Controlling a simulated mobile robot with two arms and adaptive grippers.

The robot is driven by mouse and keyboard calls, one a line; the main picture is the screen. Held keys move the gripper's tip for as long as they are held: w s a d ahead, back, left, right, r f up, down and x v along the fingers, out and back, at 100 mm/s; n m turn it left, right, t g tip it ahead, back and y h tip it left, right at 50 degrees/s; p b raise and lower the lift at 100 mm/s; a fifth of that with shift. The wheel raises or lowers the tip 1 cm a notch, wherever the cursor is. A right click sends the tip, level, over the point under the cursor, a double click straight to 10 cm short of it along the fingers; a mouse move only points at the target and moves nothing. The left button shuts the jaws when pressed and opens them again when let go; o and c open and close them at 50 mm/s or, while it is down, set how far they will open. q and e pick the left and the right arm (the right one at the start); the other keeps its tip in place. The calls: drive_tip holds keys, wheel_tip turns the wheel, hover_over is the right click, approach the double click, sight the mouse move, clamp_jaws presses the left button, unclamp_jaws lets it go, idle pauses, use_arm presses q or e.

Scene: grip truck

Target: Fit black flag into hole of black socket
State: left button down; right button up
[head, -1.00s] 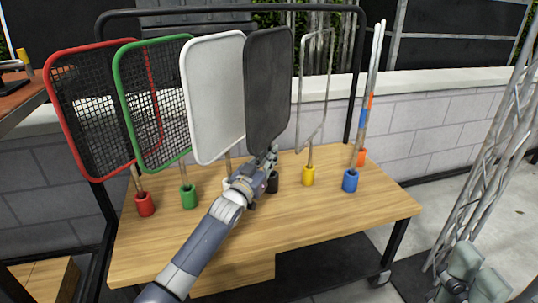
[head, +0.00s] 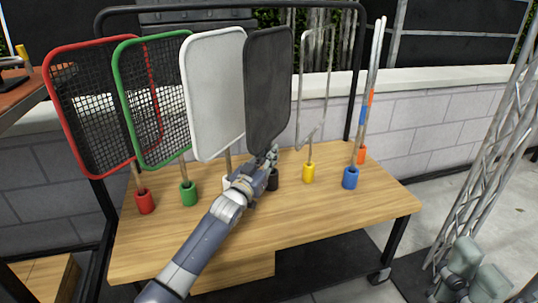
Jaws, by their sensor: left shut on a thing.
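The black flag (head: 268,92) stands nearly upright above the wooden table, in the row of framed flags. My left gripper (head: 268,160) is shut on the flag's stem just below its panel. The black socket (head: 273,180) sits on the table right below and beside the gripper, partly hidden by it. The gripper also hides the stem's lower end, so I cannot tell whether it is inside the hole. My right gripper (head: 470,272) shows in part at the lower right, away from the table; its opening is unclear.
Red (head: 145,202), green (head: 188,194), white, yellow (head: 309,173), blue (head: 350,178) and orange sockets stand on the wooden table (head: 330,215), with flags or poles in them. The white flag (head: 215,95) stands close to the left. The table's front right is clear.

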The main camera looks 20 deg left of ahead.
use_arm(q)
drive_tip(key=shift+f, duration=0.15)
drive_tip(key=c, duration=1.5)
unclamp_jaws()
drive_tip(key=shift+c, duration=0.2)
drive_tip(key=shift+f, duration=0.1)
drive_tip(key=shift+s, duration=0.1)
drive_tip(key=r+v, duration=0.1)
drive_tip(key=v, duration=0.6)
drive_tip(key=shift+s+f, duration=0.2)
drive_tip(key=shift+f, duration=0.25)
